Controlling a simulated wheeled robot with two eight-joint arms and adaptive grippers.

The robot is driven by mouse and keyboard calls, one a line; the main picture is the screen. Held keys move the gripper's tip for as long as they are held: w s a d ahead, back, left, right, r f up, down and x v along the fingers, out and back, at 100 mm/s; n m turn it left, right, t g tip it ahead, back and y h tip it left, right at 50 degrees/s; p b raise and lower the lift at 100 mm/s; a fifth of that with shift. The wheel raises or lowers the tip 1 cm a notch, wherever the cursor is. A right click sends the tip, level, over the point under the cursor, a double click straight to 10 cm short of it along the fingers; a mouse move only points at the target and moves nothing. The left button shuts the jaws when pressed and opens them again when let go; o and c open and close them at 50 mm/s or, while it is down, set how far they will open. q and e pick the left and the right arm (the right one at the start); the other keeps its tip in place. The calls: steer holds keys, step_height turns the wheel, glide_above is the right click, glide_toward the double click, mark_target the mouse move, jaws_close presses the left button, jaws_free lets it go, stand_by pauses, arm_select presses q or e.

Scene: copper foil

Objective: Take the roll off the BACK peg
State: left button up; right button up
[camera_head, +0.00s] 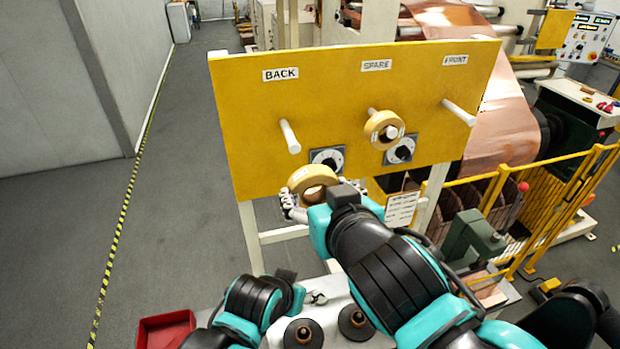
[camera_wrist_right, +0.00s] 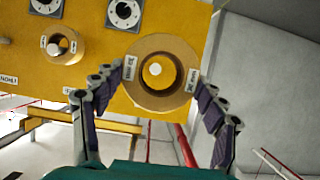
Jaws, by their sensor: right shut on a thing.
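My right gripper (camera_head: 322,194) is shut on a tan roll (camera_head: 303,178), with a finger on either side of its rim. In the head view the roll is apart from the bare white BACK peg (camera_head: 290,137) and lower in the picture. In the right wrist view the roll (camera_wrist_right: 158,44) faces the camera, and a white round peg end (camera_wrist_right: 155,69) shows through its hole. The BACK label (camera_head: 281,74) is above the peg. My left gripper (camera_head: 316,298) is low in the head view, small and partly hidden; its jaws are unclear.
Another roll (camera_head: 374,126) hangs on the SPARE peg; the FRONT peg (camera_head: 459,112) is bare. Two dials (camera_head: 327,158) sit on the yellow board (camera_head: 240,110). A red tray (camera_head: 166,331) and black discs are low in front. A yellow fence (camera_head: 560,200) stands at right.

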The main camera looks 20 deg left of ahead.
steer(key=shift+s+d, duration=0.3)
steer(key=shift+s, duration=0.05)
steer(key=shift+s+r+p, duration=0.15)
steer(key=shift+r+p, duration=0.3)
steer(key=shift+r, duration=0.2)
steer(key=s+d+b, duration=0.4)
steer(key=s+d, duration=0.5)
steer(key=s, duration=0.3)
steer(key=shift+b, duration=0.35)
stand_by(0.4)
steer(key=shift+d, duration=0.1)
steer(key=shift+w+f, duration=0.15)
